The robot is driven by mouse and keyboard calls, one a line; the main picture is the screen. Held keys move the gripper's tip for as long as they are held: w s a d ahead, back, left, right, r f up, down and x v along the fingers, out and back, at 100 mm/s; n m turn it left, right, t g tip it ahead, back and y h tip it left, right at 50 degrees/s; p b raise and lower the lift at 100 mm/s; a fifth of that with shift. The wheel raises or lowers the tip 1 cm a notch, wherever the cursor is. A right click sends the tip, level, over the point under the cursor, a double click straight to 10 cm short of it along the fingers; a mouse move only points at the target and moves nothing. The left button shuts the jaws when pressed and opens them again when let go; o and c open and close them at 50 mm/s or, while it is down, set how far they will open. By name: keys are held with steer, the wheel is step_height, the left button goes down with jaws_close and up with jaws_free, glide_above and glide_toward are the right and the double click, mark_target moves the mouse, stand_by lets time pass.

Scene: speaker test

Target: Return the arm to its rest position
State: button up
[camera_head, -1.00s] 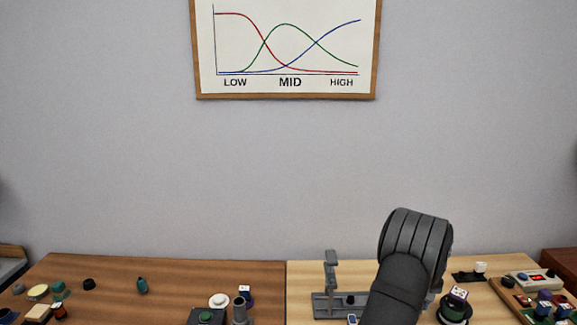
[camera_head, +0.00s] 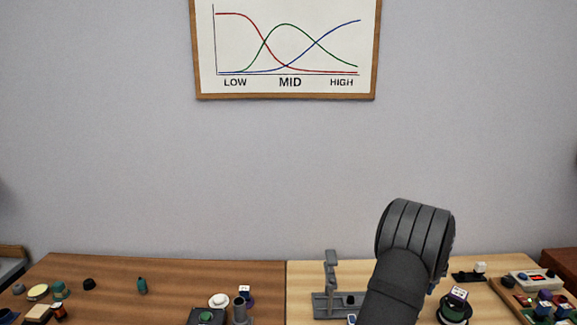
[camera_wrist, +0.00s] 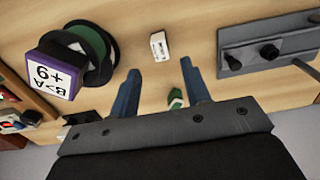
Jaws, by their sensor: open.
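My gripper (camera_wrist: 164,84) shows in the wrist view with its two blue-grey fingers apart and nothing between their tips. It is above the light wooden bench (camera_wrist: 190,20). A small green piece (camera_wrist: 175,98) shows between the fingers lower down, near the palm; I cannot tell its distance below. In the head view my dark arm rises in front of the right bench and hides the gripper.
A grey fixture (camera_head: 332,285) with an upright post stands left of my arm. A green-and-black spool-like part with a labelled cube (camera_head: 457,293) stands right. A tray with a red display (camera_head: 534,277) is far right. A small white block (camera_wrist: 159,46) lies beyond the fingertips.

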step_height(320, 180, up, 2)
steer(key=shift+r, duration=0.1)
step_height(320, 180, down, 12)
steer(key=shift+r, duration=0.35)
step_height(320, 180, up, 3)
steer(key=shift+r, duration=0.2)
steer(key=s+d+r, duration=0.5)
steer(key=s+r, duration=0.2)
steer(key=s, duration=0.4)
step_height(320, 180, up, 11)
steer(key=w+a, duration=0.1)
steer(key=w+a+n, duration=0.1)
steer(key=w+a, duration=0.2)
steer(key=a, duration=0.6)
steer(key=w+a+n, duration=0.2)
steer(key=w+a, duration=0.2)
steer(key=a, duration=0.4)
steer(key=w+a+n, duration=0.2)
steer(key=w+a, duration=0.1)
steer(key=a, duration=0.6)
steer(key=shift+w+a+r, duration=0.15)
steer(key=shift+w+a, duration=0.15)
steer(key=shift+a, duration=0.05)
